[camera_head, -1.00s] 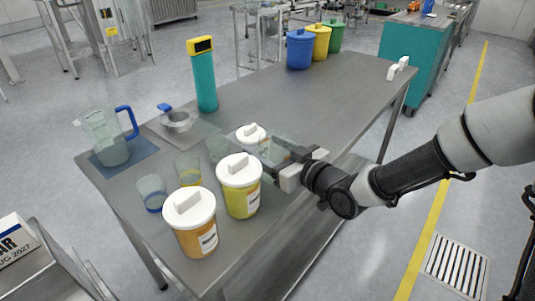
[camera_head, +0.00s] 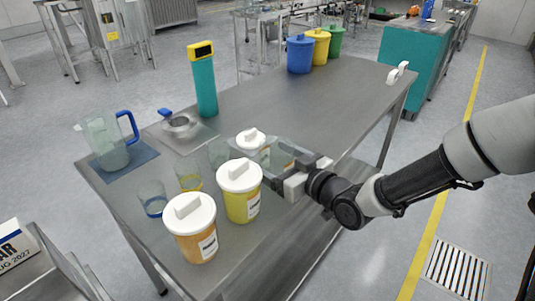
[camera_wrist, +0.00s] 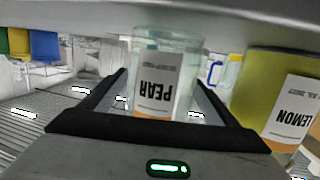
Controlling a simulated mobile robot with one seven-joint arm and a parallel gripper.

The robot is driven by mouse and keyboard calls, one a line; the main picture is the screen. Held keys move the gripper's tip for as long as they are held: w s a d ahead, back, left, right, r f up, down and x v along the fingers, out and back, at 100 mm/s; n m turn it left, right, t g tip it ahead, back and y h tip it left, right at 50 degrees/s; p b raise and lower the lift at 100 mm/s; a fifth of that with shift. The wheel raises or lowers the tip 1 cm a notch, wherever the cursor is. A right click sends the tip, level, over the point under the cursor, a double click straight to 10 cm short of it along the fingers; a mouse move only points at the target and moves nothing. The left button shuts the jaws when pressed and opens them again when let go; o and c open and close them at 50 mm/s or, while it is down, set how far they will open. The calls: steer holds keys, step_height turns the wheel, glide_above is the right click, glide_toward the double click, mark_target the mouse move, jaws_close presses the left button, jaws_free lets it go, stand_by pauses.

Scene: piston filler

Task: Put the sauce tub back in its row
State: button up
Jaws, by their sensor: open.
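The yellow tub shows at the right of the wrist view (camera_wrist: 255,85), labelled LEMON. In the wrist view, a clear-walled container with a PEAR label (camera_wrist: 156,85) appears between the two spread fingers, upside down in the picture. I cannot tell whether the fingers touch it.
Clear cups, one with a blue band (camera_head: 152,200) and one with a yellow band (camera_head: 189,180), stand left of the tubs. The table's middle is clear.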

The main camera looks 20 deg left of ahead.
mark_target(288, 167)
steer(key=p+v, duration=0.2)
steer(key=v, duration=0.8)
steer(key=shift+s+d, duration=0.2)
steer(key=shift+d, duration=0.15)
